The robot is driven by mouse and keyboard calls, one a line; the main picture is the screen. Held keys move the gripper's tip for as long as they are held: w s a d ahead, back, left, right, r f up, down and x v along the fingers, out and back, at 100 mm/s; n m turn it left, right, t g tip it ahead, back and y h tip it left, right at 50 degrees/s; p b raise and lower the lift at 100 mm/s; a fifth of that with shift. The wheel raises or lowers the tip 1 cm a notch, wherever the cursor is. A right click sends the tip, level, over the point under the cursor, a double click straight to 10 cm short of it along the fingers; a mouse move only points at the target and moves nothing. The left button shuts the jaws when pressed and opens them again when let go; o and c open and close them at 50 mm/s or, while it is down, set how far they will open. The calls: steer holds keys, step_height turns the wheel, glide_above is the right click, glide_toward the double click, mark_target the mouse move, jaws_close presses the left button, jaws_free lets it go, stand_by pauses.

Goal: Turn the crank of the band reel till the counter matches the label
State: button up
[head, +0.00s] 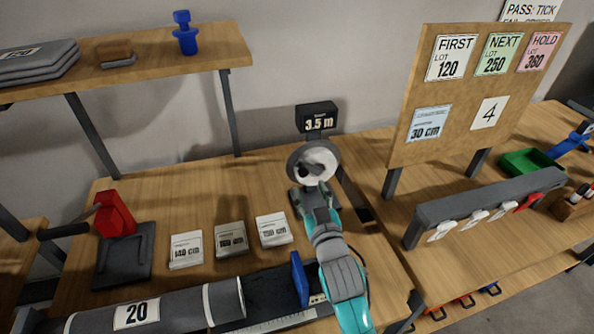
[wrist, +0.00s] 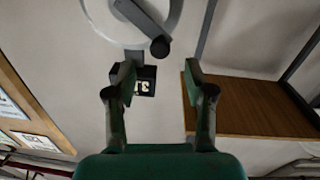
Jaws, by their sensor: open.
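The band reel (head: 312,152) is a grey disc with a pale hub, standing at the back of the bench. Its crank (wrist: 135,14) shows in the wrist view, with a dark knob (wrist: 160,47) at the end. The counter (head: 317,121) above the reel reads 3.5 m; part of it shows between my fingers in the wrist view (wrist: 146,81). A white card with a 4 (head: 489,112) is on the board; I cannot tell if it is the reel's label. My gripper (wrist: 158,78) is open and empty, with the knob just beyond its fingertips in that picture.
The board (head: 408,150) at right carries several lot cards. A grey roll marked 20 (head: 178,306) lies in front, near a blue upright plate (head: 299,279). Several cm cards (head: 187,250) stand mid-bench. A red-topped tool (head: 115,214) is at left, below a wooden shelf (head: 160,60).

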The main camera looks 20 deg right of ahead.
mark_target(304, 175)
steer(key=w, duration=0.7)
steer(key=shift+w+d, duration=0.15)
steer(key=shift+d, duration=0.05)
jaws_close()
